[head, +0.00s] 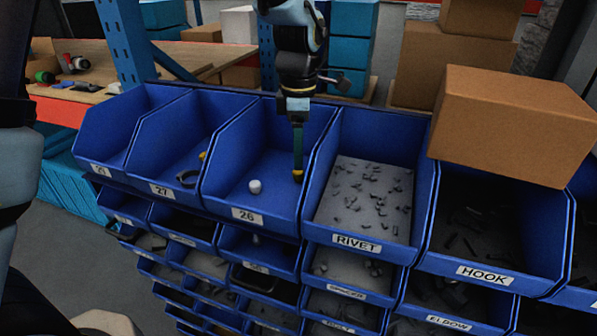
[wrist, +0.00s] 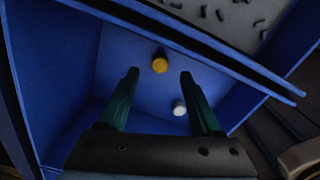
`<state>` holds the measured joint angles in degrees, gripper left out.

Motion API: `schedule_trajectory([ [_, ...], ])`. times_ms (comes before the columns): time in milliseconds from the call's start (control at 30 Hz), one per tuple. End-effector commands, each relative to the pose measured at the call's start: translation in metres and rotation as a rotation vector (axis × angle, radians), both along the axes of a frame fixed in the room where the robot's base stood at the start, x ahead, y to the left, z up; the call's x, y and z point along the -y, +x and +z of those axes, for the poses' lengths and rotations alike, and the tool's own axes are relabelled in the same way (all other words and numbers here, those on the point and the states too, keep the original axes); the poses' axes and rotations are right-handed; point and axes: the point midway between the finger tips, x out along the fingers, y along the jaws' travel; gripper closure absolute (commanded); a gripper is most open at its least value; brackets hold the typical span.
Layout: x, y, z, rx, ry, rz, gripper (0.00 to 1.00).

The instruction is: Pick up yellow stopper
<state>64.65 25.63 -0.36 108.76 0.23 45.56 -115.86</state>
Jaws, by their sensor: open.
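The yellow stopper (head: 298,176) is in the blue bin labelled 26 (head: 275,216), near its right wall. In the wrist view the yellow stopper (wrist: 160,65) lies on the bin floor, just beyond my fingertips and between their lines. My gripper (head: 298,168) points down into the bin, with its tips by the stopper; the fingers partly cover the view of it. The wrist view shows my gripper (wrist: 159,76) open, with nothing between the fingers. I cannot tell the exact height of the tips above the stopper.
A white stopper-like piece (head: 255,186) stands in the same bin, left of the yellow one. Bin walls rise on both sides. The RIVET bin (head: 357,245) is to the right; bin 27 (head: 160,190), left, holds a dark ring (head: 187,179). A cardboard box (head: 510,125) sits at right.

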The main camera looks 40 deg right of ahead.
Motion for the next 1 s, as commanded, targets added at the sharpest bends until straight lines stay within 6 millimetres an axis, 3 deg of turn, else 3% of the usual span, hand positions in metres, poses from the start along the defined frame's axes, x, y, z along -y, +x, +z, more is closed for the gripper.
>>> schedule_trajectory([
  [300, -0.001, 0.000, -0.040, -0.002, 0.003, 0.000, 0.34],
  [567, 0.000, 0.000, -0.043, 0.000, 0.000, 0.000, 0.34],
  [1000, 0.000, 0.000, -0.042, -0.001, 0.001, 0.000, 0.83],
])
